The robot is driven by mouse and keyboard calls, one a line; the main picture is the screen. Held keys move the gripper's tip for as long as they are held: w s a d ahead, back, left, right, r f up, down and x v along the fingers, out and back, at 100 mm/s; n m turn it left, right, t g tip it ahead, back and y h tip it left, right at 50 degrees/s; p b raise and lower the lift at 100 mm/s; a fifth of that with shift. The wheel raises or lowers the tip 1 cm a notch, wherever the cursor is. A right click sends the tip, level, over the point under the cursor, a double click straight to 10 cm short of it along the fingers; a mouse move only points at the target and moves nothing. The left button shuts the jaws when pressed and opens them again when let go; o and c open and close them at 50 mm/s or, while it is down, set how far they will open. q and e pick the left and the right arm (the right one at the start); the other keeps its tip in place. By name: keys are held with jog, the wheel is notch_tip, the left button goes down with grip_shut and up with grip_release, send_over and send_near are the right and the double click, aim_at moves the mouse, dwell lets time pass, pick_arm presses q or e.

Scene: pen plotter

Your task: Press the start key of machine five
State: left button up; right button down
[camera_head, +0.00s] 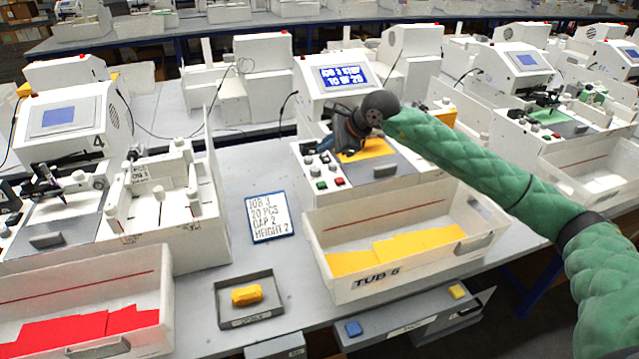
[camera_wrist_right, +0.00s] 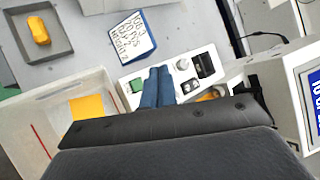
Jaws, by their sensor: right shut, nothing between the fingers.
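The middle machine (camera_head: 335,77) has a lit blue screen and stands behind a tub whose label reads like "TUB 5" or "TUB 6". I see no machine number on it. Its control panel (camera_head: 329,172) holds a green key (camera_head: 321,184) and a red key (camera_head: 338,181) at the front. My right gripper (camera_head: 326,143) is over this panel, with blue fingers closed together and empty. In the right wrist view the fingers (camera_wrist_right: 158,72) lie beside the green key (camera_wrist_right: 137,85), and they hide the red key. I cannot tell whether they touch the panel. My left gripper is not in view.
A job card (camera_head: 268,216) lies left of the white tub (camera_head: 408,277) with yellow sheets. A grey tray (camera_head: 249,312) holds a yellow block. Machine 4 (camera_head: 62,116) stands at left, with a tub of red sheets in front. More machines stand at right.

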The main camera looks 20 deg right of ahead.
aim_at(325, 185)
notch_tip(325, 185, down, 4)
jog(key=shift+r, duration=0.1)
notch_tip(325, 185, down, 3)
jog(key=shift+d+r, duration=0.1)
jog(key=shift+r, duration=0.05)
notch_tip(325, 185, down, 2)
jog(key=shift+b, duration=0.95)
pick_arm(q)
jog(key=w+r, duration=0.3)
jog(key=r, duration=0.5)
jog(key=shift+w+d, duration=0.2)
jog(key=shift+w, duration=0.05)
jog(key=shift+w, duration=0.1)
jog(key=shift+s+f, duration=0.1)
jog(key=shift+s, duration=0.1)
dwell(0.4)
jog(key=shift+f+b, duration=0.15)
jog(key=shift+b, duration=0.15)
pick_arm(e)
jog(key=shift+f, duration=0.25)
